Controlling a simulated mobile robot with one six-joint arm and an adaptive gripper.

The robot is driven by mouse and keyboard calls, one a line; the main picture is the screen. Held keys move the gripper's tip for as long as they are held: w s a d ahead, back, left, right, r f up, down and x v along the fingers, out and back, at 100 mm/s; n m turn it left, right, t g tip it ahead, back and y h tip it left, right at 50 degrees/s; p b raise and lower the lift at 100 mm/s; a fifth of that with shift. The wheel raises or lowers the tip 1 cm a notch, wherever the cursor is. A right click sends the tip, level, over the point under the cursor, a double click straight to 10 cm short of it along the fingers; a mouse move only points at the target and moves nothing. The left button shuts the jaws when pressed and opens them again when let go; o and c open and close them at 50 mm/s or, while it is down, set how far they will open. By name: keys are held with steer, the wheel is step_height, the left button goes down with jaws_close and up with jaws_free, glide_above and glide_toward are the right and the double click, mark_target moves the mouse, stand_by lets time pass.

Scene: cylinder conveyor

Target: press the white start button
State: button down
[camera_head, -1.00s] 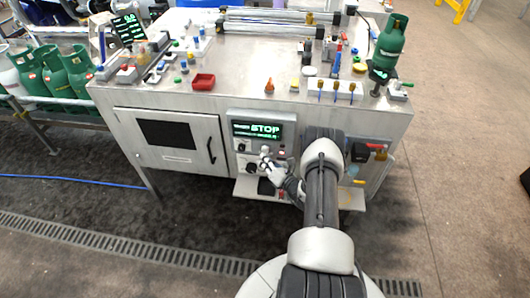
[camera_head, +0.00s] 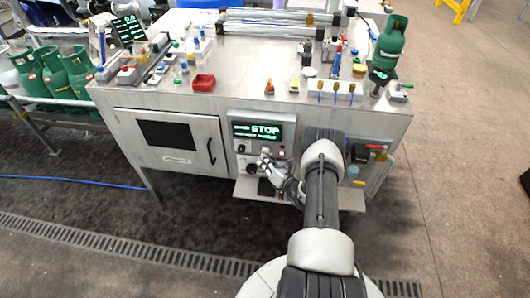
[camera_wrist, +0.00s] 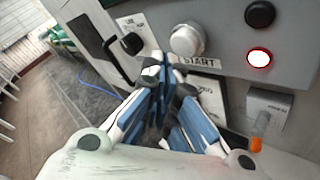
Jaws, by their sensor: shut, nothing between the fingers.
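The white start button (camera_wrist: 186,40) is a round pale knob on the grey control panel, above a label reading START in the wrist view. My gripper (camera_wrist: 168,82) is shut and empty, its fingertips just below the button in that picture. Whether they touch it cannot be told. In the head view my gripper (camera_head: 267,160) is at the front panel below the green-lettered display (camera_head: 257,131), which reads STOP. The button is too small there to make out clearly beside the gripper.
A black knob (camera_wrist: 131,43) is left of the button. A black button (camera_wrist: 260,14) and a lit red lamp (camera_wrist: 259,58) are to its right. An orange-tipped part (camera_wrist: 261,124) sticks out at lower right. A small shelf (camera_head: 245,189) juts out below the panel.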

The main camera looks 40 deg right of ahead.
steer(key=shift+w+d+b, duration=0.3)
steer(key=shift+b, duration=0.2)
steer(key=shift+w+d+b, duration=0.3)
steer(key=shift+d+b, duration=0.1)
steer(key=shift+b, duration=0.1)
stand_by(0.7)
stand_by(0.3)
steer(key=shift+s+a+p, duration=0.45)
steer(key=shift+s+a, duration=0.15)
steer(key=shift+a, duration=0.1)
steer(key=shift+s+a+p, duration=1)
steer(key=shift+s+a, duration=0.65)
steer(key=shift+a, duration=0.25)
